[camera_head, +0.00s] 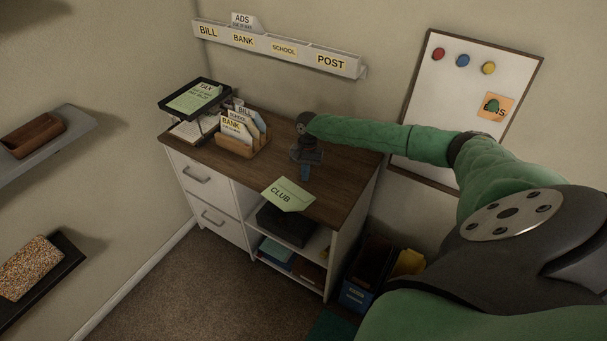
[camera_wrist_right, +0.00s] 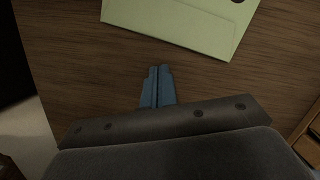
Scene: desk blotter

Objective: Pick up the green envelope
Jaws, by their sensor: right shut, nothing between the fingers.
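The green envelope (camera_head: 288,194), marked CLUB, lies on the desk top (camera_head: 338,192) at its front edge, and its near corner appears to stick out past that edge. In the right wrist view the envelope (camera_wrist_right: 185,18) is at the top, partly cut off by the frame. My right gripper (camera_head: 305,178) points down over the desk just behind the envelope. Its blue fingers, also in the wrist view (camera_wrist_right: 160,70), are together and empty, with bare wood between them and the envelope. My left gripper is not in view.
A wooden sorter (camera_head: 255,142) with several cards stands left of my right gripper. A black tray stand (camera_head: 195,98) with a pale green sheet is at the desk's left end. A wall rack (camera_head: 275,48) and a whiteboard (camera_head: 440,80) are behind. Open shelves (camera_head: 318,243) are below the envelope.

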